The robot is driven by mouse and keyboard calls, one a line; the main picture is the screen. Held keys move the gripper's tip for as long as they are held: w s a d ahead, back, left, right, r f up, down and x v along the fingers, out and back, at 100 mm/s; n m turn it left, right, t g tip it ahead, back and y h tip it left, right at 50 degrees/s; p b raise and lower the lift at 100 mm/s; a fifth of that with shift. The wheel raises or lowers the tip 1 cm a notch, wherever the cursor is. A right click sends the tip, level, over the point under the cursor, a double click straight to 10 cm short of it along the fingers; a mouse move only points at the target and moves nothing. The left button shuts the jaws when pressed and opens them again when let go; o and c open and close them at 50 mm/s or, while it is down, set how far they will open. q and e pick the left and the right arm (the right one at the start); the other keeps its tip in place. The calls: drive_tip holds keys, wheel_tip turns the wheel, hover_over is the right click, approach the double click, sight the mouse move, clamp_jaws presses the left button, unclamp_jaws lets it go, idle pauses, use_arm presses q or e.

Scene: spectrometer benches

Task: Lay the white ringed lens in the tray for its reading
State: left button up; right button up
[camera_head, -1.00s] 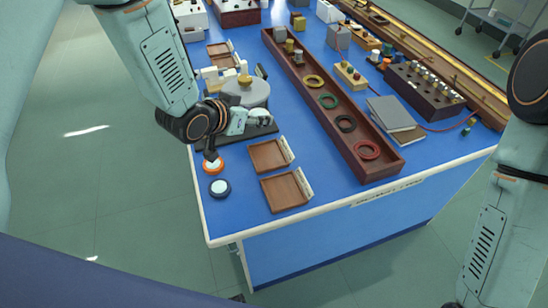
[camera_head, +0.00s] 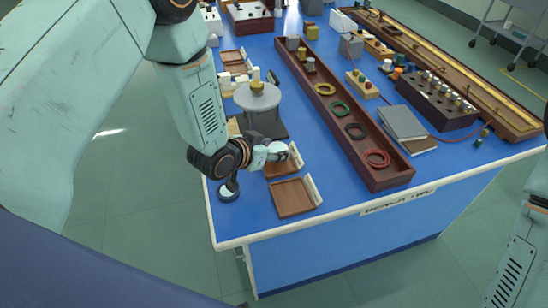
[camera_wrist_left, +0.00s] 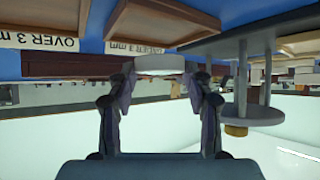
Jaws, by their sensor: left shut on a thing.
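My left gripper (camera_head: 279,153) points right, low over the far wooden tray (camera_head: 281,171) of the near pair. It is shut on the white lens (camera_head: 277,147), partly covered by the fingers in the head view. In the left wrist view the fingers (camera_wrist_left: 162,80) hold the pale lens (camera_wrist_left: 160,63) between their tips. The near tray (camera_head: 292,198) is empty. In the left wrist view a label strip (camera_wrist_left: 38,42) reads "OVER 3 mm". My right gripper is out of view.
A stand with a round grey plate (camera_head: 257,97) and brass knob is just behind the gripper. A dark-ringed lens (camera_head: 229,193) lies at the left edge, below my wrist. A long wooden rack (camera_head: 371,176) with coloured rings stands to the right.

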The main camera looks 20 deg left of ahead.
use_arm(q)
drive_tip(key=shift+s+a+f, duration=0.1)
drive_tip(key=shift+f, duration=0.5)
drive_tip(key=shift+s+a+f, duration=0.1)
drive_tip(key=shift+f, duration=0.5)
drive_tip(key=shift+d+f, duration=0.1)
drive_tip(key=shift+d, duration=0.15)
drive_tip(key=shift+w, duration=0.1)
drive_tip(key=shift+f, duration=0.2)
drive_tip(key=o, duration=1)
drive_tip(key=shift+o, duration=1.2)
